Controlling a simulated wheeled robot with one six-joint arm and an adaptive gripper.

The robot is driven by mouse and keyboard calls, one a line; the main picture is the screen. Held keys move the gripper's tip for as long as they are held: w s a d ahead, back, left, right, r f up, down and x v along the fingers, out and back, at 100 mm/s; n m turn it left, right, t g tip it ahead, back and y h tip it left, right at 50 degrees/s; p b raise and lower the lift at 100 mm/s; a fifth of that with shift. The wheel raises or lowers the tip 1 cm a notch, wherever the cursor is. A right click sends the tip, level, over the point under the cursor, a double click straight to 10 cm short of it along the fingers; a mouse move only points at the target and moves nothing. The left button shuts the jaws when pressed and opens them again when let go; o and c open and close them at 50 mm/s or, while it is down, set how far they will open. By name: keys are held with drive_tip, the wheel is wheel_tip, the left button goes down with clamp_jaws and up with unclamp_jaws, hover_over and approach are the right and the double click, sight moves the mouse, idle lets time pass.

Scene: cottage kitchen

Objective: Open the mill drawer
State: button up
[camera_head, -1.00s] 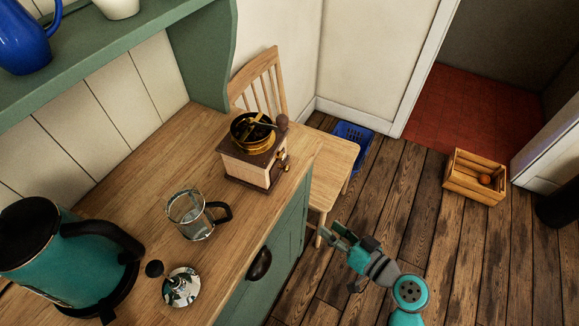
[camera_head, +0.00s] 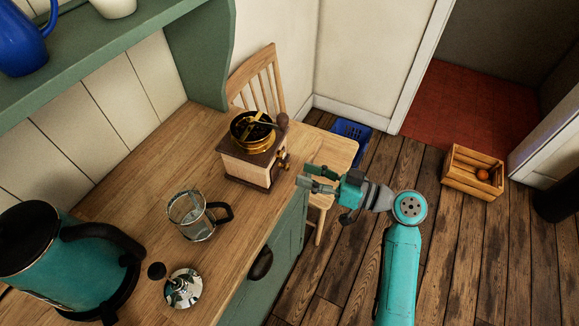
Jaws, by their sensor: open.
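The coffee mill (camera_head: 248,165) stands near the right end of the wooden counter. It has a pale wooden box body, a dark base and top, a brass bowl and a crank with a dark knob. A small brass knob (camera_head: 283,160) shows on its right-hand face, where the drawer front is seen only at a steep angle; the drawer looks closed. My gripper (camera_head: 303,179) is to the right of the mill, with its fingers pointing left towards the mill's knob side. It is open and empty, with a small gap to the knob.
A glass cup (camera_head: 189,215) with a black handle, a silver lid (camera_head: 183,288) and a teal kettle (camera_head: 62,262) stand on the counter (camera_head: 140,185) left of the mill. A wooden chair (camera_head: 331,150) is behind my gripper. A crate (camera_head: 472,176) sits on the floor.

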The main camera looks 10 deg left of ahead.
sight(289, 168)
drive_tip(key=shift+x, duration=2.65)
clamp_jaws()
